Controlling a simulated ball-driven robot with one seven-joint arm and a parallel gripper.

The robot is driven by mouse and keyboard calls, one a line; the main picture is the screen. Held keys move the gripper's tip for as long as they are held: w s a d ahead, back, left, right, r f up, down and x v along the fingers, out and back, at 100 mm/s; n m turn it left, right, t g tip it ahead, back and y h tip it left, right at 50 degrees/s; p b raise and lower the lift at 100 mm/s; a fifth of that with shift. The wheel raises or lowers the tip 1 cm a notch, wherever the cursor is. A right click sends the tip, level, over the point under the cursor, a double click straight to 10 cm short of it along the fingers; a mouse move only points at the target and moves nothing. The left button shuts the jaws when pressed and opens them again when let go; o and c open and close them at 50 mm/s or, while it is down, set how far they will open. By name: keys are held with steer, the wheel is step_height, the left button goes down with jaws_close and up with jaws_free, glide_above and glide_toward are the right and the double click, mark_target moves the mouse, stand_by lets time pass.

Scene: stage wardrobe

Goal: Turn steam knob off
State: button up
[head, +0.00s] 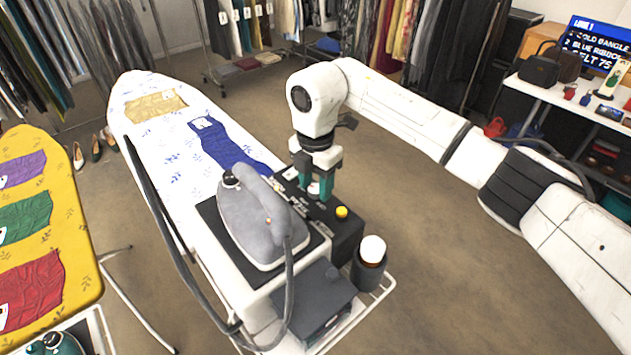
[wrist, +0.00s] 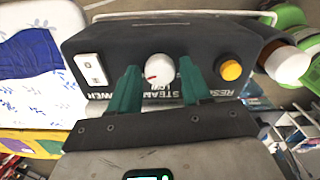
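The steam knob (wrist: 160,68) is a round white knob on the dark front panel of the steam station (wrist: 205,32), above upside-down "STEAM" lettering. A red mark shows on its lower left part in the wrist view. The knob also shows small under my gripper in the head view (head: 314,188). My gripper (wrist: 158,72) has its teal fingers on either side of the knob, with a gap to it on each side. The gripper looks open, and it points down at the panel in the head view (head: 317,184). I cannot tell how deep the fingertips reach.
A white power switch (wrist: 91,69) and a yellow button (wrist: 231,70) flank the knob. A grey iron (head: 262,220) with a cable rests on the station beside my gripper. A white-capped jar (head: 370,262) stands close by. An ironing board (head: 170,130) extends behind.

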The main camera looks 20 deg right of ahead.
steer(key=c, duration=0.8)
steer(key=shift+o, duration=0.2)
steer(key=n, duration=0.6)
steer(key=shift+n+b, duration=0.3)
steer(key=shift+b, duration=0.1)
steer(key=n+b, duration=0.1)
steer(key=n, duration=0.5)
steer(key=n+b, duration=0.2)
steer(key=n, duration=0.5)
steer(key=shift+n, duration=0.3)
steer(key=n, duration=0.4)
steer(key=shift+w+r+n+b, duration=0.1)
steer(key=shift+n+b, duration=0.3)
steer(key=shift+n, duration=1.4)
